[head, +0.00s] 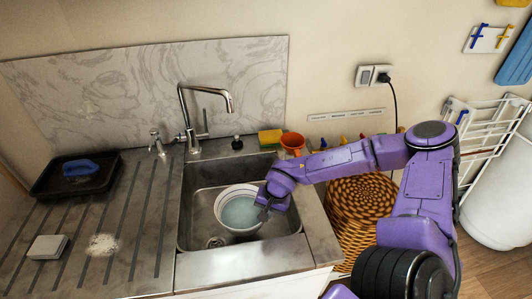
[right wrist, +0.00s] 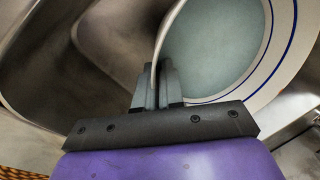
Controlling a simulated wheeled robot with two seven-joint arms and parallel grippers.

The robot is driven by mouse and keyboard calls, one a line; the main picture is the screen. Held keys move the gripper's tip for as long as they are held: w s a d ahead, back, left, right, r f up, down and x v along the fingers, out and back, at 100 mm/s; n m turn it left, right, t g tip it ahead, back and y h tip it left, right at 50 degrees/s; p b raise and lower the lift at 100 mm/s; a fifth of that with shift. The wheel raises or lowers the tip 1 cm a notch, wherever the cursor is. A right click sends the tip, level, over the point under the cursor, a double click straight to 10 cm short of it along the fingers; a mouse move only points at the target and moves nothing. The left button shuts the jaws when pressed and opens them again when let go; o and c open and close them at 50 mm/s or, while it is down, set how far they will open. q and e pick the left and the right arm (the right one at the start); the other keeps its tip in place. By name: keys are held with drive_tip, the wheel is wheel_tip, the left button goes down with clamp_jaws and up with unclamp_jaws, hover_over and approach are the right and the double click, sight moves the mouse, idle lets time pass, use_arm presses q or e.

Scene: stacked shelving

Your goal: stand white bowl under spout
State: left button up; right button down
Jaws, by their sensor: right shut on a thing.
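The white bowl (head: 239,209) is in the right part of the metal sink basin (head: 190,217) in the head view and looks upright. Its inside shows a pale blue-grey surface, and the right wrist view shows the bowl (right wrist: 277,60) with blue rings inside its rim. My right gripper (head: 264,206) is shut on the bowl's right rim; in the right wrist view its fingers (right wrist: 155,88) straddle the wall. The spout (head: 229,103) of the tall tap is above and behind the bowl. I cannot tell whether the bowl touches the basin floor. My left gripper is not in view.
A smaller tap (head: 157,141) stands left of the tall one. A yellow sponge (head: 270,137) and an orange cup (head: 293,142) are behind the sink's right side. A black tray (head: 50,188) holds a blue brush (head: 80,168) on the ridged drainer. A wicker basket (head: 345,232) stands to the right.

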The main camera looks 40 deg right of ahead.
drive_tip(key=b+x, duration=0.1)
drive_tip(key=x, duration=0.1)
drive_tip(key=b+x, duration=0.1)
drive_tip(key=x, duration=0.1)
drive_tip(key=s+b+x, duration=0.1)
drive_tip(key=b+x, duration=0.1)
drive_tip(key=shift+d+f, duration=0.15)
drive_tip(key=shift+d, duration=0.25)
drive_tip(key=w+d+b, duration=0.2)
drive_tip(key=w, duration=0.1)
drive_tip(key=w+d+b, duration=0.2)
drive_tip(key=w, duration=0.2)
drive_tip(key=w+d+b, duration=0.2)
drive_tip(key=w+b, duration=0.1)
drive_tip(key=shift+w+d+f, duration=0.35)
drive_tip(key=shift+w+f, duration=0.15)
drive_tip(key=shift+f, duration=0.1)
drive_tip(key=shift+f+b, duration=0.15)
drive_tip(key=shift+b, duration=0.15)
drive_tip(key=shift+f+b, duration=0.45)
drive_tip(key=shift+f, duration=0.05)
drive_tip(key=c, duration=1.2)
unclamp_jaws()
drive_tip(key=shift+c, duration=0.2)
drive_tip(key=shift+o, duration=0.3)
drive_tip(key=v, duration=1)
drive_tip(key=shift+s+r+p, duration=0.2)
drive_tip(key=shift+r+p, duration=0.1)
drive_tip(key=shift+p, duration=0.05)
